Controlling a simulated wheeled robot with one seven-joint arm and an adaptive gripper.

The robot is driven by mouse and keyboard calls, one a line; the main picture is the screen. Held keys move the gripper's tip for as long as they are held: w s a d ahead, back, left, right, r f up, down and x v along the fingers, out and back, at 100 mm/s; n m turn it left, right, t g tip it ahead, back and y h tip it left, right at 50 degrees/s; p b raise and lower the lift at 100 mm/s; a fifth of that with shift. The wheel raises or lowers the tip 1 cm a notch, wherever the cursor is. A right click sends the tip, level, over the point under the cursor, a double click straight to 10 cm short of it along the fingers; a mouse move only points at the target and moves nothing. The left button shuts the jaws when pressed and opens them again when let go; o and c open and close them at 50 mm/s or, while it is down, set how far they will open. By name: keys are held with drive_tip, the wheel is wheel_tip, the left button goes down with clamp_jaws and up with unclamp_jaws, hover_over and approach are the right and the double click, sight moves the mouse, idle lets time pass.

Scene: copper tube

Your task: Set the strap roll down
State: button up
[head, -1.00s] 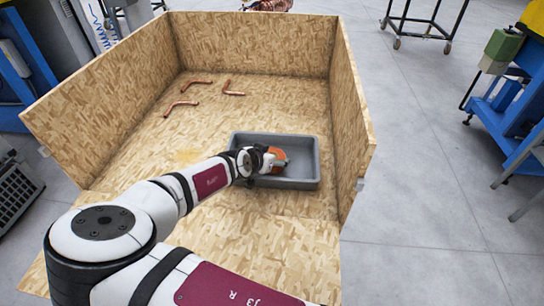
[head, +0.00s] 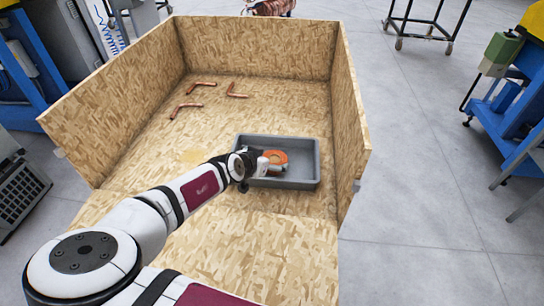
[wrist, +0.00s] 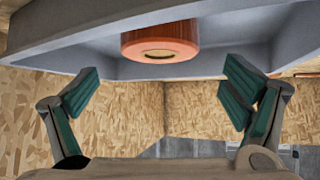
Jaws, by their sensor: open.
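The strap roll (head: 277,157) is an orange ring lying in the grey tray (head: 315,163). My gripper (wrist: 160,90) is open, with its green-padded fingers wide apart and nothing between them. In the head view the gripper is at the tray's left side, just left of the roll and partly in front of it. In the wrist view the roll (wrist: 160,42) shows beyond the fingertips, apart from them, inside the tray (wrist: 50,25). The roll's lower left part is hidden by the gripper in the head view.
The tray stands on the floor of a chipboard crate (head: 340,60), near its right wall. Several bent copper tubes (head: 187,108) lie at the back left of the crate floor. The floor between tubes and tray is clear.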

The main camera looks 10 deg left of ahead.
drive_tip(key=p+v, duration=0.3)
drive_tip(key=v, duration=0.3)
drive_tip(key=shift+s, duration=0.1)
drive_tip(key=s+d+r+m+g+y, duration=0.1)
drive_tip(key=s+d+r+g, duration=0.15)
drive_tip(key=d+g, duration=0.2)
drive_tip(key=s+d+r+m+g+y, duration=0.1)
drive_tip(key=s+d+r+g, duration=0.1)
drive_tip(key=s+d+g, duration=0.3)
drive_tip(key=s+d+r+n+t+y, duration=0.1)
drive_tip(key=s+d+r+y, duration=0.15)
drive_tip(key=r, duration=0.45)
drive_tip(key=s+d+r+n+y, duration=0.1)
drive_tip(key=s+d+r, duration=0.3)
drive_tip(key=r, duration=0.3)
drive_tip(key=s+d+r+n+t+y, duration=0.15)
drive_tip(key=s+d+r, duration=0.25)
drive_tip(key=r, duration=0.4)
drive_tip(key=s+d+r+n+t+h, duration=0.1)
drive_tip(key=s+d+r, duration=0.2)
drive_tip(key=s, duration=0.3)
drive_tip(key=s+d+r+n+t+h, duration=0.1)
drive_tip(key=s+d+r+n+h, duration=0.1)
drive_tip(key=s+d+r, duration=0.2)
drive_tip(key=s+d, duration=0.2)
drive_tip(key=shift+s+r, duration=0.15)
drive_tip(key=shift+s, duration=0.25)
